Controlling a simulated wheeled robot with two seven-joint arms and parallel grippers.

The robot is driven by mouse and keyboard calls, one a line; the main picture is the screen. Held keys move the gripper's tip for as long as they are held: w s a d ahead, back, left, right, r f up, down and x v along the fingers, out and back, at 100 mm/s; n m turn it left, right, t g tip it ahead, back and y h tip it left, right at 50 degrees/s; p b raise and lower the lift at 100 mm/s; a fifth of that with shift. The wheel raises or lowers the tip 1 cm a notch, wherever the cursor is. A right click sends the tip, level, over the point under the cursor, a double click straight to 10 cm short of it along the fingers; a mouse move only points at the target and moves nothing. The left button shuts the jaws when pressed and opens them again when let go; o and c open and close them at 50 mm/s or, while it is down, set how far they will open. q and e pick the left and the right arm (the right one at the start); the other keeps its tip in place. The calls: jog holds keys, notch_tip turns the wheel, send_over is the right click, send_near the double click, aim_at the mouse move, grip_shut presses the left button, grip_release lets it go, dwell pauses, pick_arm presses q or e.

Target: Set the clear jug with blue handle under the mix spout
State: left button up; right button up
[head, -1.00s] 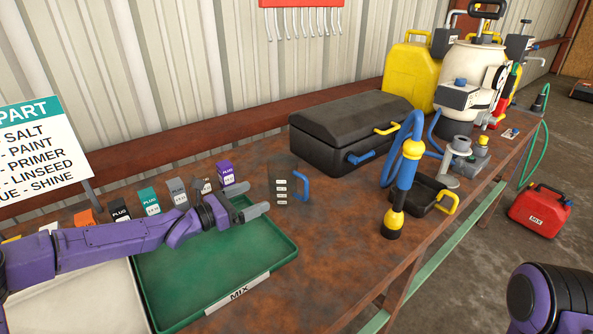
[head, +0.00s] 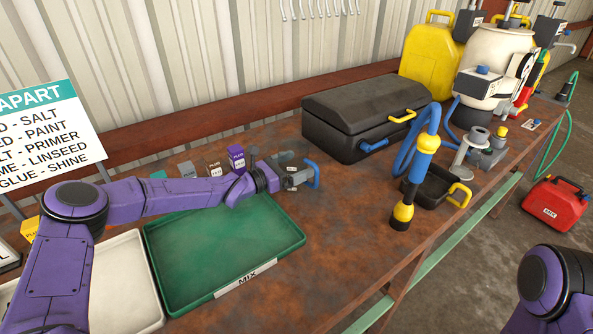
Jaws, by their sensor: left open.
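The clear jug with a blue handle (head: 315,176) stands on the rusty bench just right of the green tray's far corner. Its body is mostly hidden behind my left gripper; the handle shows on the right. My left gripper (head: 297,170) is open, with its fingers at the jug's body. I cannot tell whether they touch it. A cream tank (head: 491,54) with a grey box and fittings stands at the far right end of the bench, with a grey stand (head: 474,150) in front. I cannot tell which part is the mix spout. My right gripper is out of view.
A black case (head: 365,105) stands behind and right of the jug. A blue and yellow hose nozzle (head: 418,175) and a black pan (head: 433,188) are further right. The green tray (head: 225,242) marked MIX lies in front. A red can (head: 555,203) is on the floor.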

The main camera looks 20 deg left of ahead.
pick_arm(q)
jog(key=c, duration=0.9)
